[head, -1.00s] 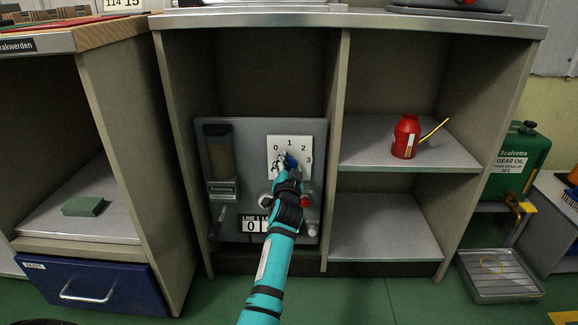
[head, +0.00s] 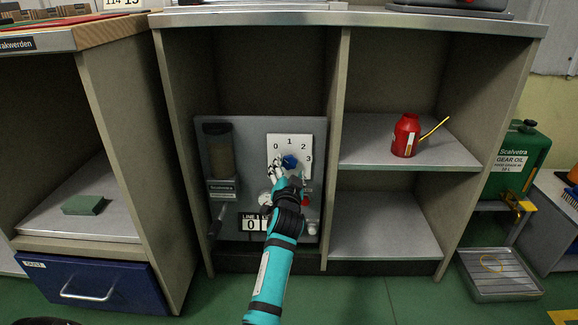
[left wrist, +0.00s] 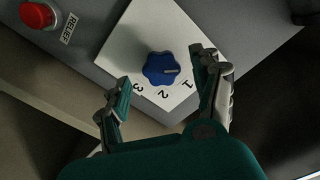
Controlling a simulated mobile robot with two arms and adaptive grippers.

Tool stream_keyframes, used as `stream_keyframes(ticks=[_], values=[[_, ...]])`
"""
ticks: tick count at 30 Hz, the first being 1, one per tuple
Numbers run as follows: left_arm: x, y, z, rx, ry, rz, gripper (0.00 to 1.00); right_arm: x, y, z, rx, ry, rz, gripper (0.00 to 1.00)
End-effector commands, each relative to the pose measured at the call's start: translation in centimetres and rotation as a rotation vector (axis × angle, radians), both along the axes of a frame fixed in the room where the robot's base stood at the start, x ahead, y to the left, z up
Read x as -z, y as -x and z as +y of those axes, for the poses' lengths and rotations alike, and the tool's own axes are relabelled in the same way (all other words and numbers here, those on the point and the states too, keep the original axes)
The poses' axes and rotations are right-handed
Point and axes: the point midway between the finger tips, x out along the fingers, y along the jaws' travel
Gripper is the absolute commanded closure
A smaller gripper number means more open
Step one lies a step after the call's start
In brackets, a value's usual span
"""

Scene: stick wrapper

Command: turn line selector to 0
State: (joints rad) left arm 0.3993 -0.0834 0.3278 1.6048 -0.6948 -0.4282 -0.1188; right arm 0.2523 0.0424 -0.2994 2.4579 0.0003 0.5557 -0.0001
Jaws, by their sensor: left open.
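The line selector is a blue lobed knob (head: 290,162) on a white plate (head: 304,143) marked 0, 1, 2 and 3. In the wrist view the fingers (left wrist: 162,78) stand apart on either side of the knob, without visible contact. My right gripper is not in view.
The grey panel (head: 262,128) stands in a cabinet bay and carries a line display (head: 250,224), partly hidden by my arm. A red relief button (left wrist: 37,14) is near the plate. A red oil can (head: 404,136) stands on the shelf right of the divider.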

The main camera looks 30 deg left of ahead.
Motion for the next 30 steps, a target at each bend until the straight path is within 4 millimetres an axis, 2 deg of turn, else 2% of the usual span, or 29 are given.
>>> stream_keyframes(ticks=[3, 9, 26, 29, 30], values=[[0.1, 1.8, -1.1, 0.000, 0.001, 0.002, 0.35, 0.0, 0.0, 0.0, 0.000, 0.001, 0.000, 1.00], [0.1, 3.4, -2.1, 0.000, 0.001, 0.002, 0.35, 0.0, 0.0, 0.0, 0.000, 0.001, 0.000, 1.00], [0.0, 3.6, -2.2, 0.001, 0.000, 0.000, 0.35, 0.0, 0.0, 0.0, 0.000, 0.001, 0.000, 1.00], [-1.2, 3.8, -3.1, 0.033, -0.013, -0.035, 0.35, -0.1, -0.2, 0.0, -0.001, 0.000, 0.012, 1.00], [-2.3, 3.9, -3.8, 0.062, -0.026, -0.070, 0.35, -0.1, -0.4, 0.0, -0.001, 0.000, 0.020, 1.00]])
